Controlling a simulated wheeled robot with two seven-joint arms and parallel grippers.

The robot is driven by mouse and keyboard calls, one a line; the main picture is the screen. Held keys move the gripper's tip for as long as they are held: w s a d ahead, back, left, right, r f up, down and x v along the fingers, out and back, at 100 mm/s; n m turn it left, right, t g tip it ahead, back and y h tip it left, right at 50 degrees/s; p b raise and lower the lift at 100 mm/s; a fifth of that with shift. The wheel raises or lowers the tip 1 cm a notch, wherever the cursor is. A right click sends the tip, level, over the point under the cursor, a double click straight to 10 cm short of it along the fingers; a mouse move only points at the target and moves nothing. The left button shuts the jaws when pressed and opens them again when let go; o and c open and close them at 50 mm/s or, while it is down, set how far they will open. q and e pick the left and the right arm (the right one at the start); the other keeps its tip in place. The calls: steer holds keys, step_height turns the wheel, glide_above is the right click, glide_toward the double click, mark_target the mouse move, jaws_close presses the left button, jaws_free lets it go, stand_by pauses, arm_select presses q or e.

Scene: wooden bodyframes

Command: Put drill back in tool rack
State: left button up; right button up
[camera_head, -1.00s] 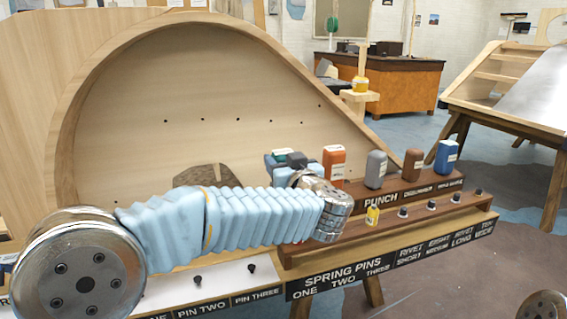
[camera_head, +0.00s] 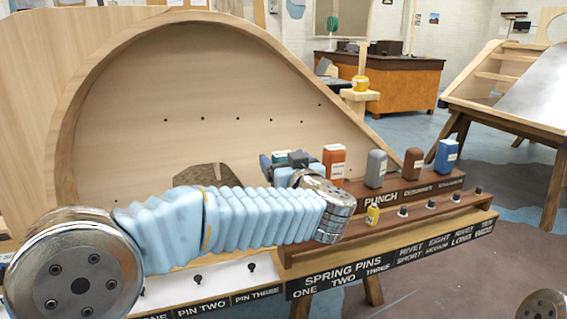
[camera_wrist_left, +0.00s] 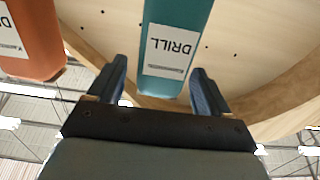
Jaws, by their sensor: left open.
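The teal drill (camera_wrist_left: 176,40), with a white DRILL label, is between the two blue fingers of my open left gripper (camera_wrist_left: 158,66) in the left wrist view. I see no clear contact with either finger. In the head view the drill's teal top (camera_head: 281,156) shows beside the orange tool, mostly hidden by my left gripper (camera_head: 290,162) and arm. The wooden tool rack (camera_head: 400,191) has labels along its front, including PUNCH; its part at the drill is hidden behind my arm. Whether the drill's base touches the rack is hidden. My right gripper is out of view.
An orange tool (camera_head: 334,163) stands just right of the drill, then grey (camera_head: 376,168), brown (camera_head: 412,163) and blue (camera_head: 446,155) ones. A large wooden frame (camera_head: 190,90) stands behind.

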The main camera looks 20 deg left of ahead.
arm_select(q)
steer(key=v, duration=1.1)
steer(key=shift+s, duration=0.15)
steer(key=shift+d, duration=0.15)
